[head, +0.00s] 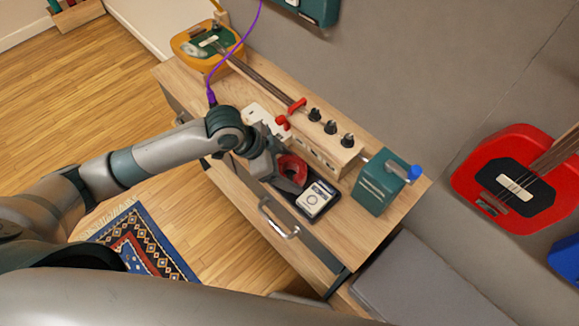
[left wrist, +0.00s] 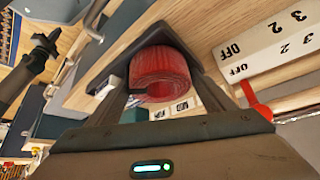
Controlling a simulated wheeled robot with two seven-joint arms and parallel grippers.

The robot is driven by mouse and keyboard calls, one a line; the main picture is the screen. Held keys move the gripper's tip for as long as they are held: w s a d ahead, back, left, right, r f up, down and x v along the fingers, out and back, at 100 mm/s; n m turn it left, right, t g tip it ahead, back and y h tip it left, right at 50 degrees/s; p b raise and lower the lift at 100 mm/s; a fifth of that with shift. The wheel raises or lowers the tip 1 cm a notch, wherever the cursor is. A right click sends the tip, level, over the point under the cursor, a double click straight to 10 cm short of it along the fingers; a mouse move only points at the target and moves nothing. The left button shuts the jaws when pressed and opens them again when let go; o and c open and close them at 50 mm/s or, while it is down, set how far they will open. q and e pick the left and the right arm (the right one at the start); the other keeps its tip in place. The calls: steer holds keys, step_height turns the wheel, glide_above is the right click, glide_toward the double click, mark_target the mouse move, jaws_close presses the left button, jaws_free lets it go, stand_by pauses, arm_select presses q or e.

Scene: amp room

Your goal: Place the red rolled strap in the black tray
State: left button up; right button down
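The red rolled strap (head: 292,169) is at my left gripper (head: 279,167), above or at the back-left part of the black tray (head: 281,191) on the wooden bench. In the left wrist view the strap (left wrist: 160,72) sits between the two fingers of my left gripper (left wrist: 160,85), which close on its sides. I cannot tell whether the strap touches the tray floor. What looks like my right gripper (left wrist: 45,50) shows small at the left of the left wrist view; its opening is unclear.
A wooden block with black knobs (head: 325,140) and a white power strip (head: 262,122) stand behind. A green box with a blue knob (head: 382,183) is at right. A drawer handle (head: 278,220) juts out in front.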

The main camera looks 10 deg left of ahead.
arm_select(q)
steer(key=shift+r, duration=0.1)
steer(key=b+v, duration=0.1)
steer(key=v, duration=1.1)
steer(key=shift+b, duration=0.4)
steer(key=shift+a, duration=0.1)
stand_by(0.4)
